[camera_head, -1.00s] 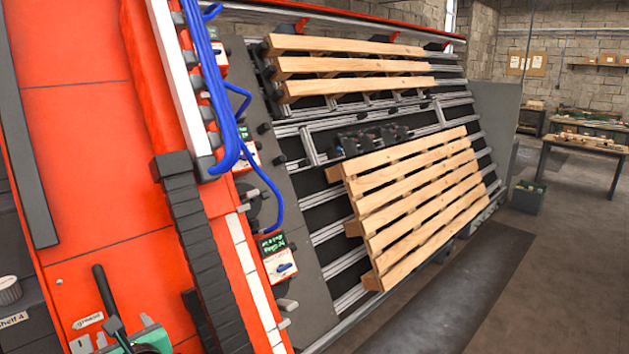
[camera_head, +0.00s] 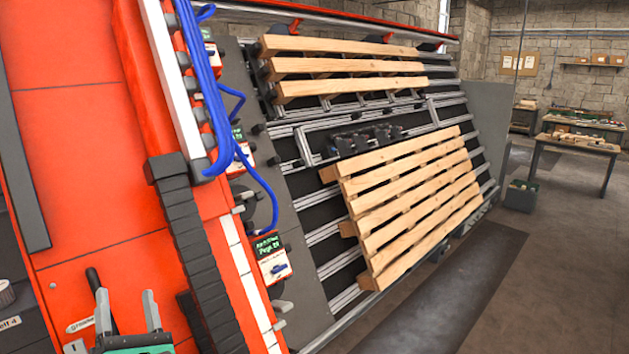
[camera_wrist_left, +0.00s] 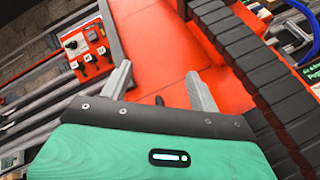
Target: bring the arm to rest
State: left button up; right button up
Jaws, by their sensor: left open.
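My left gripper (camera_head: 128,312) shows at the bottom left of the head view, in front of the red gantry panel (camera_head: 80,170). Most of the left arm is out of the head view. My right gripper is in neither view.
A black cable chain (camera_head: 195,250) and blue hoses (camera_head: 212,90) run down the gantry, right of my gripper. A control box (camera_wrist_left: 85,48) shows in the wrist view.

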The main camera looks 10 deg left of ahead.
pick_arm(q)
jog(key=d+f+m+t+h, duration=0.2)
jog(key=d+m+h, duration=0.6)
jog(key=m+h, duration=0.3)
jog(key=d+f+m+t+h, duration=0.1)
jog(key=d+f+m+h, duration=0.2)
jog(key=d+m+h, duration=0.75)
jog(key=s+d+f+m+g, duration=0.1)
jog(key=s+f+m+g, duration=0.1)
jog(key=f+m+g, duration=0.4)
jog(key=s+d+f+m+g, duration=0.1)
jog(key=s+f+m+g, duration=0.2)
jog(key=f+m, duration=0.4)
jog(key=s+a+f+m+g+y, duration=0.1)
jog(key=s+a+f+g+y, duration=0.3)
jog(key=s+f, duration=0.4)
jog(key=s+a+f+m+g+y, duration=0.2)
jog(key=s+a+f+g+y, duration=0.15)
jog(key=s+f+g, duration=0.4)
notch_tip(320, 180, down, 34)
jog(key=s+a+f, duration=0.1)
jog(key=s+f, duration=0.8)
jog(key=s+a+f, duration=0.2)
jog(key=s+f, duration=0.7)
jog(key=shift+s+a+g+b, duration=0.25)
jog(key=shift+s+g+b, duration=0.1)
jog(key=shift+b, duration=0.05)
